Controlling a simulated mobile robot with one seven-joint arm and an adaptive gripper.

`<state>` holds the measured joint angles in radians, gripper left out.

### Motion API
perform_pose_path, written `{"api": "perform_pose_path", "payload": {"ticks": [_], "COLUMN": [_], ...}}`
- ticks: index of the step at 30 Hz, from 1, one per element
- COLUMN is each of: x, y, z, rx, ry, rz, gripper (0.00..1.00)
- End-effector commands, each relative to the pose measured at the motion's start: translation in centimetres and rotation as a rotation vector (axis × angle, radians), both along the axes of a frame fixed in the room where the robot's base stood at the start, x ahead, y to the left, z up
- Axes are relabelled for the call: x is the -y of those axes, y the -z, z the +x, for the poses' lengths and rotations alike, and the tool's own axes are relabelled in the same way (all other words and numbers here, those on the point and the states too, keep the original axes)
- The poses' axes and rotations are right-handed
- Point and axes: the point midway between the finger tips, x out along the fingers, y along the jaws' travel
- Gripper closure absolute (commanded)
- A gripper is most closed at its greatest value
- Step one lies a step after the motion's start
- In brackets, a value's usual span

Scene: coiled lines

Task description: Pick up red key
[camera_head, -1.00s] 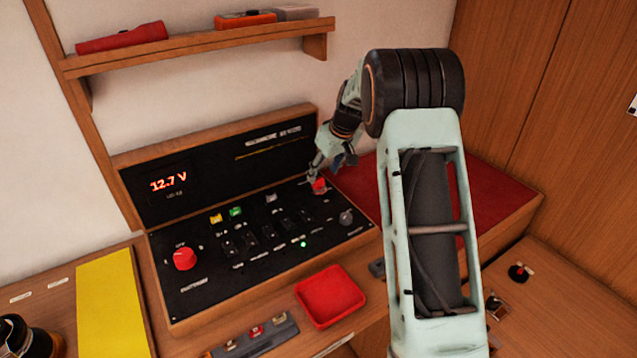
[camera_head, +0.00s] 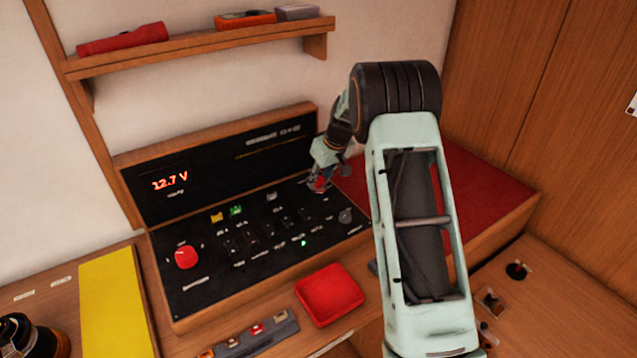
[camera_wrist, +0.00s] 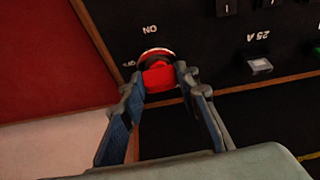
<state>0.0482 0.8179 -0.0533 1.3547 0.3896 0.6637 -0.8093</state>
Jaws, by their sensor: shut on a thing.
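The red key (camera_wrist: 157,76) sits in a round socket on the black panel, with "ON" lettered beside it in the wrist view. My gripper (camera_wrist: 159,84) is shut on the red key, one finger on each side of it. In the head view my gripper (camera_head: 320,184) is at the panel's upper right, and it mostly hides the key there. The key still appears seated in its socket.
The black panel (camera_head: 210,290) carries a large red knob (camera_head: 186,257), several switches and a lit 12.7 V readout. A red tray (camera_head: 330,294) lies in front. A red surface (camera_head: 440,190) is right of the panel. A shelf (camera_head: 200,51) hangs above.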

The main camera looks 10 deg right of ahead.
Motion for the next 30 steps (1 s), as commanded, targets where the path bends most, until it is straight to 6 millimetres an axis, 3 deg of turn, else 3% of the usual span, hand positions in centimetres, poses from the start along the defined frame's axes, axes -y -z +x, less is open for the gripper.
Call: {"api": "perform_pose_path", "payload": {"ticks": [8, 15, 30], "x": [0.0, 0.0, 0.0], "y": [-0.4, -3.3, -9.5], "z": [0.0, 0.1, -6.1], "rx": [0.001, 0.005, 0.002], "ry": [-0.001, 0.0, 0.0], "rz": [0.0, 0.0, 0.0], "gripper": [0.88, 0.88, 0.88]}}
